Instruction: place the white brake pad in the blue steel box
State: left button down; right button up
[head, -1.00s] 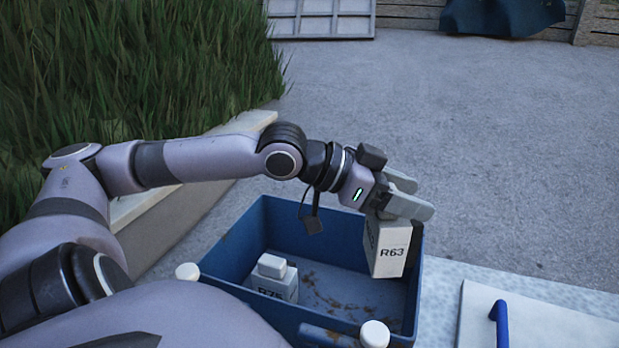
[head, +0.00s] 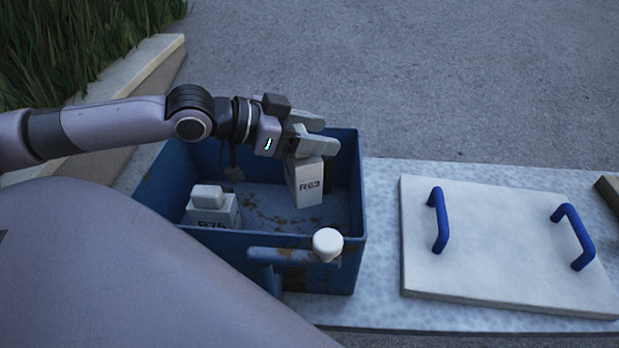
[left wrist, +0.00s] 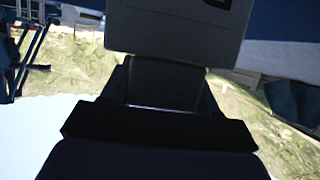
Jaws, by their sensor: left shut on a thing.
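The white brake pad (head: 307,188), marked R63, hangs from my left gripper (head: 322,134), whose fingers are shut on its top. It is upright and appears within the opening of the blue steel box (head: 351,214), toward its right side. Whether it touches the floor of the box is hard to tell. A second white block (head: 212,208), marked R75, sits in the left part of the box. In the left wrist view a large pale block (left wrist: 175,30), likely the held pad, fills the top middle. My right gripper is not in view.
The box stands on a pale speckled slab (head: 385,310). A flat white lid (head: 500,245) with two blue handles lies right of the box. A blue bar with a white knob (head: 327,243) is at the box's front. Grass grows at upper left.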

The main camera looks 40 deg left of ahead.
aim_at(314, 181)
pick_arm(q)
notch_tip(314, 181, down, 6)
jog(key=shift+f+b, duration=0.15)
jog(key=shift+b, duration=0.2)
jog(key=shift+f+b, duration=0.35)
jog(key=shift+f, duration=1.95)
jog(key=shift+c, duration=1.4)
grip_release()
jog(key=shift+f, duration=0.1)
